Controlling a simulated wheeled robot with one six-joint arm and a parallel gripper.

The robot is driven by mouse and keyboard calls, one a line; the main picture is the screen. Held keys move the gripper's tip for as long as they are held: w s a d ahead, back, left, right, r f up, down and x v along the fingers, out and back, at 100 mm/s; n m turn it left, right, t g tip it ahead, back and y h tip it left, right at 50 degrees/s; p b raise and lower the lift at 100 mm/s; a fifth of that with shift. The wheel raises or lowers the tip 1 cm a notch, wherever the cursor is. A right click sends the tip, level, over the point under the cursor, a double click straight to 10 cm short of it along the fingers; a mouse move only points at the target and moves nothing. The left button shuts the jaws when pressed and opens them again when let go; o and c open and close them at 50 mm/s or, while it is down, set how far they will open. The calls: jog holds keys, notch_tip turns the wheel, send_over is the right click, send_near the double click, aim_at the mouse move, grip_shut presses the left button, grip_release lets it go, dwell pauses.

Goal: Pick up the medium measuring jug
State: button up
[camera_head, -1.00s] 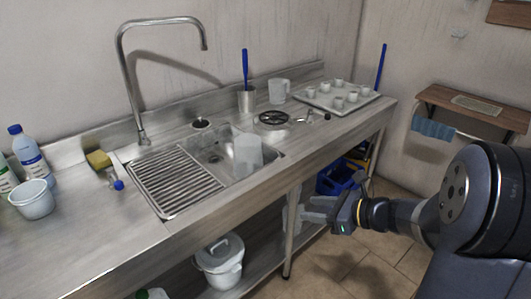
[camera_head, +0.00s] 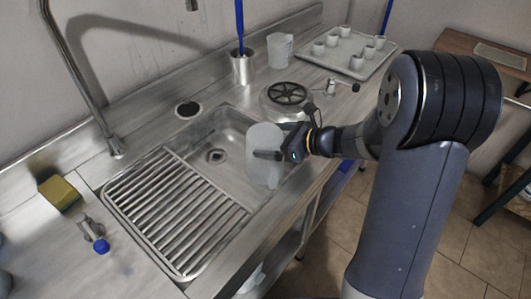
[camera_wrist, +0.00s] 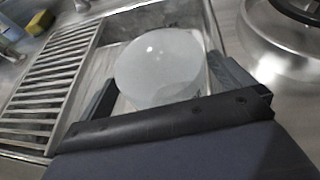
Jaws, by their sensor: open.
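A translucent whitish measuring jug (camera_head: 262,168) stands in the right part of the sink basin, by its front edge. In the wrist view the jug (camera_wrist: 160,62) shows a smooth, closed round end facing up, so it looks upside down. My gripper (camera_head: 266,148) is open around it, one finger on each side, coming from the right. The wrist view shows the jug between the fingers; I cannot tell whether they touch it. Another whitish jug (camera_head: 280,50) with a handle stands at the back by the wall. I cannot tell their sizes for certain.
A slatted drainer (camera_head: 175,210) covers the sink's left part. A round metal piece with a black spoked top (camera_head: 287,94) stands right of the sink. A tray (camera_head: 345,52) with several small cups is at the back right. A sponge (camera_head: 59,193) lies at left.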

jog(key=shift+x, duration=1.2)
jog(key=shift+c, duration=0.6)
jog(key=c, duration=1)
jog(key=shift+o, duration=0.2)
jog(key=shift+r, duration=0.15)
